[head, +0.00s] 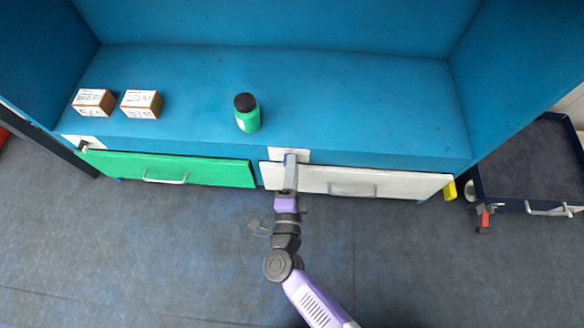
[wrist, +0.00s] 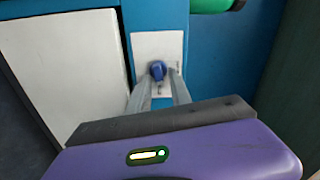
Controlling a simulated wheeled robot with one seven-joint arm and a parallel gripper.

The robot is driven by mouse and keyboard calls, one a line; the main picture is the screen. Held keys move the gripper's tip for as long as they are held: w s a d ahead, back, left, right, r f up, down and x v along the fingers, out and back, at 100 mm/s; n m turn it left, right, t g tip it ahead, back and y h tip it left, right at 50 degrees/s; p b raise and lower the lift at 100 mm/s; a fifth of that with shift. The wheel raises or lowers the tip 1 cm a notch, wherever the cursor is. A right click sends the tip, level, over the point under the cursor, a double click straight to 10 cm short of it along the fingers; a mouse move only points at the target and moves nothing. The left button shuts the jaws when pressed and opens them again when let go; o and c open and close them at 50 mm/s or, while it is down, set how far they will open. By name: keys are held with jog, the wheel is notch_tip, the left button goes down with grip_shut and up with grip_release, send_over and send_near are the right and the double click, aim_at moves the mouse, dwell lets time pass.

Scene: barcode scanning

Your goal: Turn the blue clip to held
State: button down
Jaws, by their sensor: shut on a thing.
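The blue clip (wrist: 157,70) is a small blue knob on a white plate (wrist: 143,43), seen in the wrist view. My gripper (wrist: 161,82) reaches up to it, with its two grey fingers on either side of the clip and shut on it. In the head view my gripper (head: 290,160) covers the clip, and the white plate (head: 303,157) shows at the upper left of the white drawer. Small marks on the plate beside the clip are too small to read, so I cannot tell its setting.
The white drawer (head: 405,186) is at the right and the green drawer (head: 215,172) at the left. A green bottle (head: 248,120) stands on the blue shelf (head: 330,100), with two boxes, the left one (head: 92,102) and the right one (head: 141,104). A dark cart (head: 525,160) is far right.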

jog(key=shift+f+m+b, duration=0.2)
jog(key=shift+m+b, duration=0.25)
jog(key=shift+m, duration=0.65)
jog(key=c, duration=1.5)
grip_release()
jog(key=shift+s, duration=0.1)
jog(key=s+p, duration=0.2)
jog(key=s, duration=0.5)
jog(key=shift+s+a, duration=0.1)
jog(key=shift+s, duration=0.25)
